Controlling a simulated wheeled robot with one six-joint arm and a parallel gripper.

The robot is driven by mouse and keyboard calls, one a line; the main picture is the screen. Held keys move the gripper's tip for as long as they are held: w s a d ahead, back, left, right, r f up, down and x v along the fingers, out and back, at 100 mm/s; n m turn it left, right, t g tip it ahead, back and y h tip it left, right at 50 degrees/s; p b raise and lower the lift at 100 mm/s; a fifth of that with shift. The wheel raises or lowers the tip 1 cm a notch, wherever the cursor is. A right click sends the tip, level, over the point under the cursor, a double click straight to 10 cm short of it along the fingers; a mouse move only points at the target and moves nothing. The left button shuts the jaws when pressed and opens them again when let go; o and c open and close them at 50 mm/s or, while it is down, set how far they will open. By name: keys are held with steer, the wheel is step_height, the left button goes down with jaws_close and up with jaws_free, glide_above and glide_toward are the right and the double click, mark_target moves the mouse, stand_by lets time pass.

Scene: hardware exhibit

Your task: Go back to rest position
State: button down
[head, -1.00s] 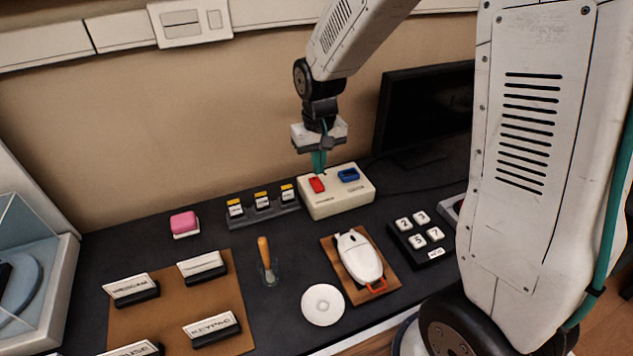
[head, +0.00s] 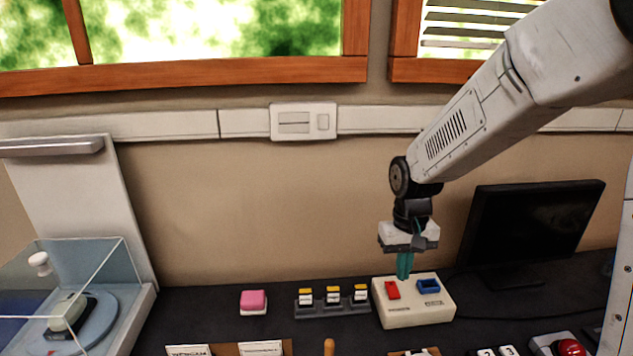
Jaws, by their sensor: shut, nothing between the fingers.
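My gripper (head: 404,275) points straight down over the back of the cream switch box (head: 414,314), its teal fingers together and empty. The box carries a red switch (head: 392,290) on its left and a blue switch (head: 428,286) on its right. The fingertips are close to the red switch; I cannot tell whether they touch the box. My arm reaches in from the upper right.
A pink block (head: 253,300) and a rack of small yellow-topped switches (head: 333,300) stand left of the box. A dark monitor (head: 535,232) is behind right, a red button (head: 570,347) at lower right. A clear case (head: 95,270) stands far left.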

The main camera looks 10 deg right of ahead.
steer(key=s+d+r+t, duration=0.1)
steer(key=s+r, duration=0.6)
steer(key=s, duration=0.5)
steer(key=s+d+r+t, duration=0.1)
steer(key=s+d+r, duration=0.1)
steer(key=s+r, duration=0.5)
steer(key=shift+s, duration=2.6)
steer(key=shift+r, duration=0.1)
